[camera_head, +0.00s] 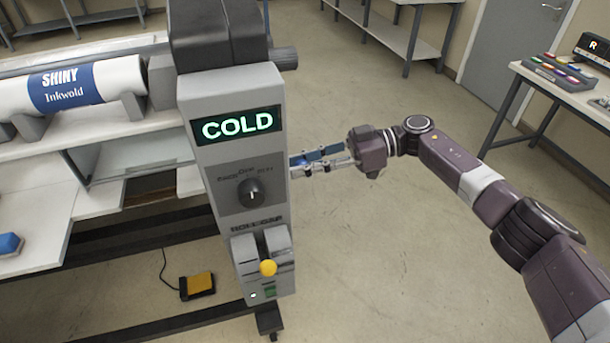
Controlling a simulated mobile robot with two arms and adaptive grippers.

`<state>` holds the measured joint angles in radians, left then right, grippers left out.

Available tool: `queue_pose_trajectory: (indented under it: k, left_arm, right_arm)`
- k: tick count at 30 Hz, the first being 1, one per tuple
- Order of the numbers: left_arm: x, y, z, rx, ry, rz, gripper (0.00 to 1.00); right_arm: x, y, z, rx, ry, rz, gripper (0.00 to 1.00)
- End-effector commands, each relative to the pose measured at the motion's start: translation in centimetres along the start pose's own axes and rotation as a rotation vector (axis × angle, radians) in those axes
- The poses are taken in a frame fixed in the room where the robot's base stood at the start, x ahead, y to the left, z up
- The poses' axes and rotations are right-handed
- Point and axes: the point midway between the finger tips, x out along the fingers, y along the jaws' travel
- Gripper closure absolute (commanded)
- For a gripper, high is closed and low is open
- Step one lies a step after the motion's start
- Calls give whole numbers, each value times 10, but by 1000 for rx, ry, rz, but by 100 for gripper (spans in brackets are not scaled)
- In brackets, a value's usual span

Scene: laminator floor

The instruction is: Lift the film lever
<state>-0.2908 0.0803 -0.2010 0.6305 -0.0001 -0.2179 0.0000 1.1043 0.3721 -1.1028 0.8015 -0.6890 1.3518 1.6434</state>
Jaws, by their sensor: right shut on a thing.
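The laminator's grey end panel (236,140) stands left of centre with a lit "COLD" display. My right gripper (304,164) is at the panel's right side, its fingers pointing left and shut on a blue bar (330,150). The blue bar lies roughly level and is partly hidden by the fingers. It may be the film lever; I cannot read a label on it or see clearly how it joins the machine. A yellow-knobbed lever (268,268) sits low on the panel under "ROLL GAP", apart from the gripper. My left gripper is not in view.
A dial (252,192) is on the panel. A film roll marked "SHINY Inkwold" (125,78) lies at the left. A yellow foot pedal (198,284) is on the floor. A side table (520,72) stands at the right. The floor behind my right arm is clear.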

Motion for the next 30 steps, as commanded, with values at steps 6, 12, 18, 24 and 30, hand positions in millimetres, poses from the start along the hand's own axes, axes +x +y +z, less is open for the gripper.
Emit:
queue_pose_trajectory:
  k: [6, 12, 18, 24, 30]
  left_arm:
    - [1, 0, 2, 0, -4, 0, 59]
    - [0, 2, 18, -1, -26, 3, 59]
    - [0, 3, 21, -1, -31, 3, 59]
    - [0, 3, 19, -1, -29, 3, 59]
    - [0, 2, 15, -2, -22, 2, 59]
  right_arm:
    - [0, 6, -2, 61, -16, -5, 100]
    - [0, 7, -2, 78, -19, -8, 100]
    - [0, 7, -1, 78, -20, -7, 100]
    - [0, 7, -1, 77, -21, -7, 67]
    - [0, 7, -3, 75, -18, -8, 60]
